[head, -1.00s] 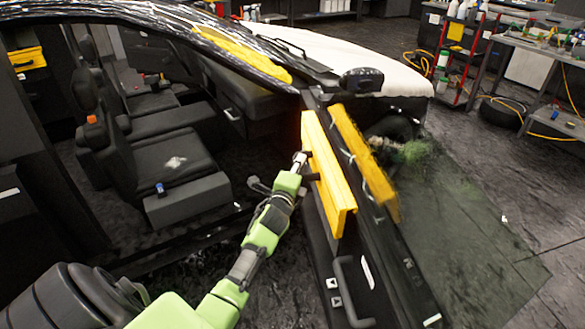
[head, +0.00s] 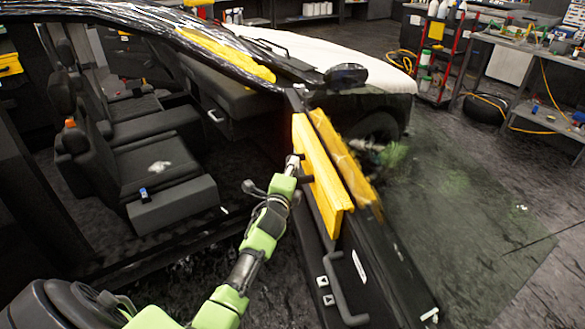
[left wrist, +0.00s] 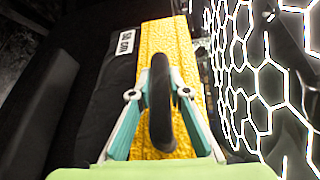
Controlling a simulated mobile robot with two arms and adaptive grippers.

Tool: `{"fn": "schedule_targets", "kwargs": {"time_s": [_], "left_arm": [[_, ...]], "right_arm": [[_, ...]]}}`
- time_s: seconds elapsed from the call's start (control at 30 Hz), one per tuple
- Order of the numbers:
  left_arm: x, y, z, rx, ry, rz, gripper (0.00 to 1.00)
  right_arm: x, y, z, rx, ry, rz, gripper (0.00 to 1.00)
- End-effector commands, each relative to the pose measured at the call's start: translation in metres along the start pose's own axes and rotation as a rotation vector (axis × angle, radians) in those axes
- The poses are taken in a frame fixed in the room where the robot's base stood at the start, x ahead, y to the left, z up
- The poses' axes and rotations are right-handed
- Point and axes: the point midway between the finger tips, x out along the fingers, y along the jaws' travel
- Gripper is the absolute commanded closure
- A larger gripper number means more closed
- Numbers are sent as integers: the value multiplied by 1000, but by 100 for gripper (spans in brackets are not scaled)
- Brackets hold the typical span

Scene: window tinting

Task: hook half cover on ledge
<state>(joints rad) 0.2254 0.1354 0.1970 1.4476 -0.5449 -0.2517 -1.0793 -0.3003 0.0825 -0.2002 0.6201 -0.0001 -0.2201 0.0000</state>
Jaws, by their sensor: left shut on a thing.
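A yellow half cover (head: 318,180) stands along the inner side of the open car door's top edge, the ledge (head: 376,235). A second yellow panel (head: 345,160) runs along the far side of that edge. I cannot tell whether the two are joined or whether the cover is hooked. My left gripper (head: 295,163) is at the inner face of the near panel. In the left wrist view its fingers (left wrist: 158,95) are closed around a black handle (left wrist: 160,115) in front of the textured yellow cover (left wrist: 165,35). The right gripper is out of view.
The door has a dark pull handle (head: 345,290) below the cover. The side mirror (head: 346,74) is beyond its front end. Car seats (head: 155,165) are to the left. A red cart (head: 440,55) and workbench (head: 545,50) stand far right; open floor lies between.

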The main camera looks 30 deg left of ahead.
Motion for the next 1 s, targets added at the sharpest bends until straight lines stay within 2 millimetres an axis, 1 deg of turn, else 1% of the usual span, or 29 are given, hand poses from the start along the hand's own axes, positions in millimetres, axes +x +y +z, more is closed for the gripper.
{"fn": "schedule_targets", "kwargs": {"time_s": [0.13,0.17,0.2,0.23,0.53,0.67,0.77,0.87,1.0], "left_arm": [[0,-2,0,-1,0,-3,100],[0,-2,0,-1,0,-3,81],[0,-2,0,-1,0,-3,70],[0,-2,0,-1,0,-3,64],[0,1,0,1,0,3,64],[-5,2,0,1,0,2,64],[-16,1,0,2,1,1,64],[-32,1,0,1,1,1,64],[-62,1,0,0,1,1,64]], "right_arm": [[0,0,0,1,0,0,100],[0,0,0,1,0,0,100],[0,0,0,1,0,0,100],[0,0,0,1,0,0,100],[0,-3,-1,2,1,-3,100],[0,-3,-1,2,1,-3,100],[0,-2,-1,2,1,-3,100],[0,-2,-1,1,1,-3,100],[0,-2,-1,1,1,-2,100]]}}
